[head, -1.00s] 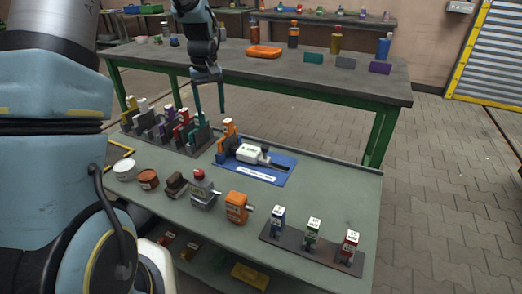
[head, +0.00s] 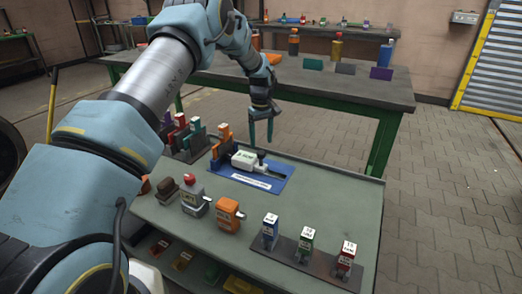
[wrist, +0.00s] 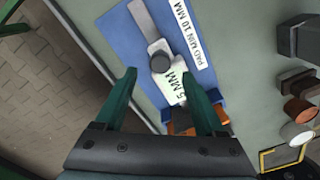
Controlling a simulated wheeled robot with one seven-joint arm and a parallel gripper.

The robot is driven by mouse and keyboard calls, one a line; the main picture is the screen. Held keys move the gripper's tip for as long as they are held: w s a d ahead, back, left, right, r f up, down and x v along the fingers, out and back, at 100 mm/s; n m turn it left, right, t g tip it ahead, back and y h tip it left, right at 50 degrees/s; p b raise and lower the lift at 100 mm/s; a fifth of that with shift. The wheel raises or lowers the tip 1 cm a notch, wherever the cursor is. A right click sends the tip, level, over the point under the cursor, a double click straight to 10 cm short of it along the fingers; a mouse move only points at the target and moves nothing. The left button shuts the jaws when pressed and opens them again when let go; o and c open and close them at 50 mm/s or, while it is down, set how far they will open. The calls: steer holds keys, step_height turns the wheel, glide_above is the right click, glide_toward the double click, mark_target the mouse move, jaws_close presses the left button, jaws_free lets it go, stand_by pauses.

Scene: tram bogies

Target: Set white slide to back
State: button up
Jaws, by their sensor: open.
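The white slide (head: 244,160), a block marked "5 MM", sits on a dark gauge bar on a blue mat (head: 263,184). It also shows in the wrist view (wrist: 174,88), with a dark round knob (wrist: 160,57) at one end. My gripper (head: 261,136) is open and empty, pointing down above the slide and knob. In the wrist view its green fingers (wrist: 159,82) lie either side of the slide, apart from it.
A red-topped grey block (head: 194,195) and an orange block (head: 229,214) stand in front of the mat. A rack (head: 310,258) with blue, green and red blocks is at the front right. A green-legged table (head: 350,95) stands behind. The bench right of the mat is clear.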

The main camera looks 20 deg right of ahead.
mark_target(261, 152)
steer(key=shift+f, duration=2.6)
jaws_close()
